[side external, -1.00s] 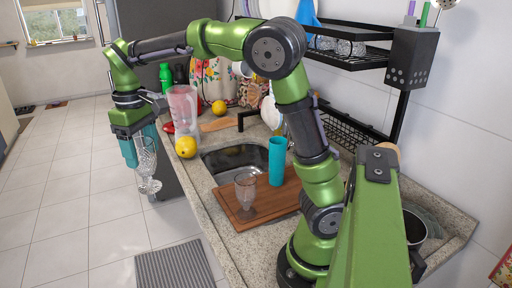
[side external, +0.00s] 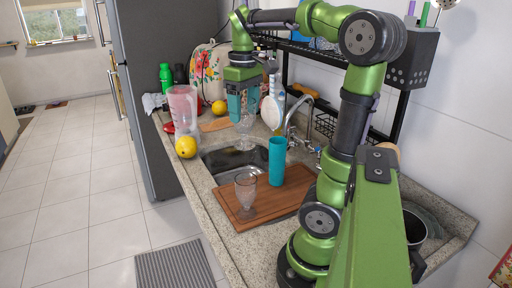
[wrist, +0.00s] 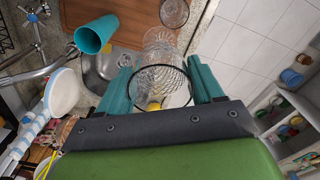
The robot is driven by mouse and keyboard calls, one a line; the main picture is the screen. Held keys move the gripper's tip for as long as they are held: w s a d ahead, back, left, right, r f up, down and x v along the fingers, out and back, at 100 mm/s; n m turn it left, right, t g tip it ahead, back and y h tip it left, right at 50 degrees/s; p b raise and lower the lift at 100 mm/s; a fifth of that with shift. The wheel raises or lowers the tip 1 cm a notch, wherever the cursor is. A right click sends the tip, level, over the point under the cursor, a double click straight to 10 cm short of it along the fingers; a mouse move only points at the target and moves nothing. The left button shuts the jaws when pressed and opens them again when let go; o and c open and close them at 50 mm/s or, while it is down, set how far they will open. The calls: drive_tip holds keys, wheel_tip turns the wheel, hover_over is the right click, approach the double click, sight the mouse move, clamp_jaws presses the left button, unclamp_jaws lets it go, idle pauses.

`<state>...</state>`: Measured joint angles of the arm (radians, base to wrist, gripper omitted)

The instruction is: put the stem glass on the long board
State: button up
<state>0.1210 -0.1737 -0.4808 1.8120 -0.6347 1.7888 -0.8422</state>
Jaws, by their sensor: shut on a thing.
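My gripper (side external: 243,112) is shut on a clear, patterned stem glass (side external: 245,128) and holds it in the air over the sink side of the counter. In the wrist view the glass (wrist: 160,72) sits between the teal fingers, its round rim facing the camera. A long brown wooden board (side external: 275,203) lies by the near side of the sink. On it stand another clear glass (side external: 246,190) at the left and a teal cup (side external: 276,162) at the back. The board (wrist: 130,22) also shows at the top of the wrist view.
The sink (side external: 235,162) and faucet (side external: 300,115) lie behind the board. A yellow fruit (side external: 186,147) and a clear pitcher (side external: 183,108) stand on the left counter. A smaller wooden board (side external: 215,125) lies farther back. A black rack (side external: 335,55) hangs above.

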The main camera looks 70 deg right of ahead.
drive_tip(key=s+d+m, duration=0.1)
drive_tip(key=s+d, duration=0.1)
drive_tip(key=s, duration=0.6)
drive_tip(key=shift+f, duration=0.45)
wheel_tip(320, 180, down, 14)
drive_tip(key=shift+f, duration=2.5)
drive_tip(key=shift+f, duration=0.1)
drive_tip(key=o, duration=1.2)
drive_tip(key=shift+c, duration=0.2)
